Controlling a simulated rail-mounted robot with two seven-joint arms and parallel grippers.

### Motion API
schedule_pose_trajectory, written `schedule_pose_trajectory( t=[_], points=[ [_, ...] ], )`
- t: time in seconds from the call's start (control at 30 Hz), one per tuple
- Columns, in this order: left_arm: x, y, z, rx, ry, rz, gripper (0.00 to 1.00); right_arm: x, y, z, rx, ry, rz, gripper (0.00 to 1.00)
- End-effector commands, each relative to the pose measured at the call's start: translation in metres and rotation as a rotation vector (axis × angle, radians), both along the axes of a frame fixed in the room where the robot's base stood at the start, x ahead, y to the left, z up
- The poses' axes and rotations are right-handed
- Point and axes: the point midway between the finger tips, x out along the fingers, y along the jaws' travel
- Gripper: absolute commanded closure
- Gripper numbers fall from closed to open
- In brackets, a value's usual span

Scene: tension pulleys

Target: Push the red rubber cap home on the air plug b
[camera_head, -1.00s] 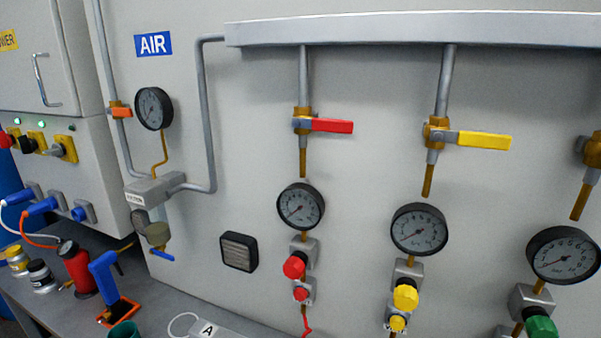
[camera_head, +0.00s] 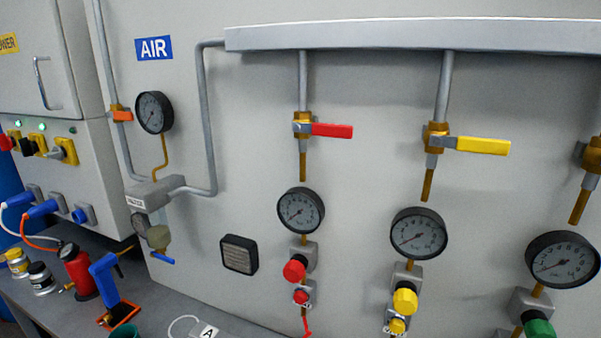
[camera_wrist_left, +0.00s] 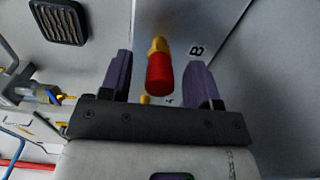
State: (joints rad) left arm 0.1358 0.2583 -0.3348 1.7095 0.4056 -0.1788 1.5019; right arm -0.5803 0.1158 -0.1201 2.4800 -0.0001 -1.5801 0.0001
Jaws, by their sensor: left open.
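In the left wrist view, the red rubber cap (camera_wrist_left: 159,76) is a red cylinder on the end of a yellow-brass plug (camera_wrist_left: 158,45). A letter B is marked on the panel to its right and an A lower down. My left gripper (camera_wrist_left: 157,66) is open, with one dark purple finger on each side of the cap. Gaps show between the cap and both fingers. I cannot tell how far the cap sits on the plug. Neither gripper shows in the head view, and I cannot pick out this capped plug there.
The head view shows a grey wall panel with pressure gauges, a red-handled valve (camera_head: 331,130), a yellow-handled valve (camera_head: 482,146) and coloured knobs. A blue tool (camera_head: 104,278) and a red bottle (camera_head: 78,272) stand on the bench at lower left. A black vent (camera_wrist_left: 60,22) shows in the wrist view.

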Motion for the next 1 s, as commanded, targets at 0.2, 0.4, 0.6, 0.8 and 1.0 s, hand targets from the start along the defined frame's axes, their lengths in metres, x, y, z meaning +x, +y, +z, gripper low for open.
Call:
schedule_pose_trajectory(
  t=[0.2,0.4,0.6,0.8,1.0],
  points=[
    [0.0000,-0.0001,0.0007,0.000,0.000,0.000,0.44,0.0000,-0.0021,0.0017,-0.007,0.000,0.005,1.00],
    [0.0000,0.0000,0.0012,-0.002,0.001,0.000,0.44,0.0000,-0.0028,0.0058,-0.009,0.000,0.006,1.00],
    [0.0000,-0.0001,0.0002,-0.001,0.000,0.000,0.44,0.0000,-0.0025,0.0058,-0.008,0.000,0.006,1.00],
    [0.0000,-0.0001,0.0003,0.000,0.000,0.000,0.53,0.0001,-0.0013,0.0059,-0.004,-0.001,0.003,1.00],
    [0.0000,0.0000,0.0003,0.000,0.000,0.000,0.72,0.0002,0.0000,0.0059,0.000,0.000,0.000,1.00]
  ],
)
